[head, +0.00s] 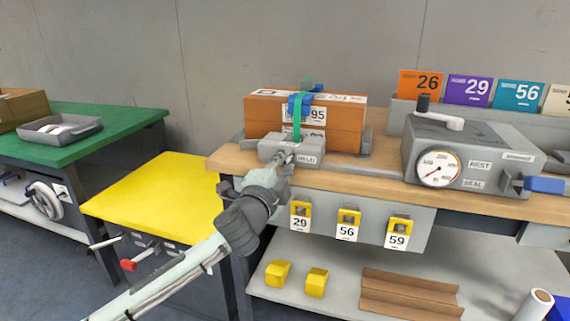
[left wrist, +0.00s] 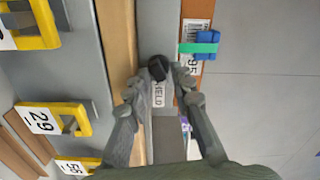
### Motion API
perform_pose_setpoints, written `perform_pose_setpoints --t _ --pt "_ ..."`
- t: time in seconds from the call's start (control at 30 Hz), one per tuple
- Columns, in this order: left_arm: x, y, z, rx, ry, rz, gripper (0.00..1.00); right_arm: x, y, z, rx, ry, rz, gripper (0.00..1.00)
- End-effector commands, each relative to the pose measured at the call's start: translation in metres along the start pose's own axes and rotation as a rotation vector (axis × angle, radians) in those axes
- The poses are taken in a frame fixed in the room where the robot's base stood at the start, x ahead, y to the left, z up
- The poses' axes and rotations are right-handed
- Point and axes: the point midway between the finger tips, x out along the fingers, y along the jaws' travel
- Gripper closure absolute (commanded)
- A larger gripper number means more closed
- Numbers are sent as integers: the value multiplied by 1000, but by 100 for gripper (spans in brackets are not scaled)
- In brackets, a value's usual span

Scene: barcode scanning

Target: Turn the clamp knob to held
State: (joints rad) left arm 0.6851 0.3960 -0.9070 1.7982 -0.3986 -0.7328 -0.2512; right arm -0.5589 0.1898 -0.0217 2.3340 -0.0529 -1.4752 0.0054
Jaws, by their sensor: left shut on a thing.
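The grey clamp block (head: 275,148) stands at the table's front edge, before an orange-brown box (head: 345,124) with a barcode label and a green strap with blue parts. The black clamp knob (left wrist: 158,68) shows in the left wrist view, between my fingertips. A label that seems to read HELD (left wrist: 161,95) lies just below it in that view. My left gripper (head: 285,164) is at the block's front and shut on the knob; the left wrist view shows its two fingers (left wrist: 158,85). In the head view the gripper mostly hides the knob. My right gripper is not in view.
A grey machine with a dial (head: 438,167) and a blue handle stands to the right on the wooden tabletop (head: 355,178). Yellow numbered holders (head: 348,217) hang below the front edge. A yellow table (head: 160,195) and a green table (head: 90,135) stand left.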

Motion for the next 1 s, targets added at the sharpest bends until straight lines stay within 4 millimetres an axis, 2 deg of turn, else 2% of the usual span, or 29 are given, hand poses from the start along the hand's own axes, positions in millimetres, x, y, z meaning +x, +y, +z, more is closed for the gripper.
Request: perform_pose_setpoints --t 0.03,0.13,0.17,0.23,0.57,1.0 --pt "1 1 9 7 -19 1 100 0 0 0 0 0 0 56" --pt "1 0 9 8 -20 1 100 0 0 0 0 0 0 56" --pt "1 0 9 8 -20 1 76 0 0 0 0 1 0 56" --pt "1 1 9 8 -20 1 69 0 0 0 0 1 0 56" --pt "-2 0 8 7 -15 0 69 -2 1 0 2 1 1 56" --pt "-33 -1 3 3 -6 -1 69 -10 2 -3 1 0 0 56"
